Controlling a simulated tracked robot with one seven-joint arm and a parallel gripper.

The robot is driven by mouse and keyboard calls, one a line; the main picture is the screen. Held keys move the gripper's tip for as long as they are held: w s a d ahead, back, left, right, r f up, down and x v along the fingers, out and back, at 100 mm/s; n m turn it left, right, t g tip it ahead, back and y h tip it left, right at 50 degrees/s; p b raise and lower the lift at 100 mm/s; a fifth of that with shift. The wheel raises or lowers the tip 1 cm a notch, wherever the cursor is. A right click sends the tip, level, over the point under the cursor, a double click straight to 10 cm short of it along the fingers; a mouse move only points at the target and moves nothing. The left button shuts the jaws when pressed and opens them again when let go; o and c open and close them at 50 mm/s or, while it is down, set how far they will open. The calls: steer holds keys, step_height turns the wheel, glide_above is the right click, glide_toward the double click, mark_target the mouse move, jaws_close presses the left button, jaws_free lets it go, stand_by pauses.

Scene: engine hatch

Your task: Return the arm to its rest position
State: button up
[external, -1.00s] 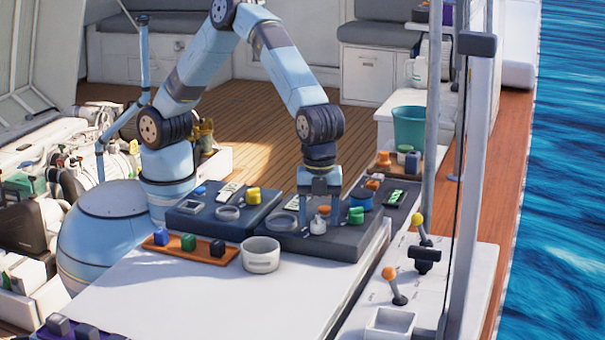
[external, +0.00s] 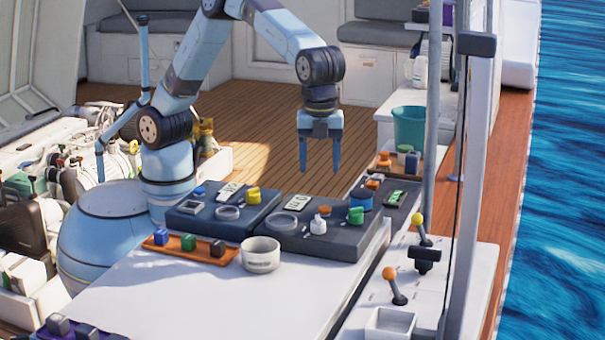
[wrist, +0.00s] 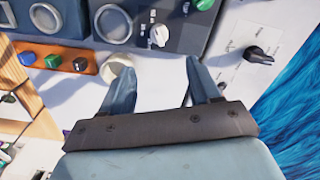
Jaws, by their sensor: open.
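My arm, light blue with dark joints, rises from its round base at the left of the external view and bends down to my gripper (external: 320,168). My gripper is open and empty, its two fingers pointing down. The panel (wrist: 150,12) lies beyond the fingertips.
A second dark panel (external: 220,230) with a yellow knob stands left. An orange tray (external: 173,250) of coloured blocks and a white cup (external: 260,256) sit on the white table (external: 200,300). A teal bucket (external: 408,128) and a grey pole (external: 433,120) are right. Air around my gripper looks free.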

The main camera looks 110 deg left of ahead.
stand_by(0.4)
steer(key=s+a+r+n+t, duration=0.1)
steer(key=s+a+r+n, duration=0.1)
steer(key=s+a+r, duration=0.4)
steer(key=s+a+r+n+t, duration=0.15)
steer(key=s+a, duration=0.25)
steer(key=a, duration=0.4)
steer(key=s+a+r+n, duration=0.3)
steer(key=s+a+r, duration=0.2)
steer(key=a, duration=0.2)
steer(key=s+a+f+n+t, duration=0.1)
steer(key=s+a+n, duration=0.1)
steer(key=s+a, duration=0.3)
steer(key=s+a+f+n+t, duration=0.1)
steer(key=s+a, duration=0.4)
steer(key=s, duration=0.6)
steer(key=s+a+f+n+t, duration=0.1)
steer(key=s+a+n, duration=0.3)
steer(key=s, duration=0.4)
steer(key=shift+a+f, duration=0.9)
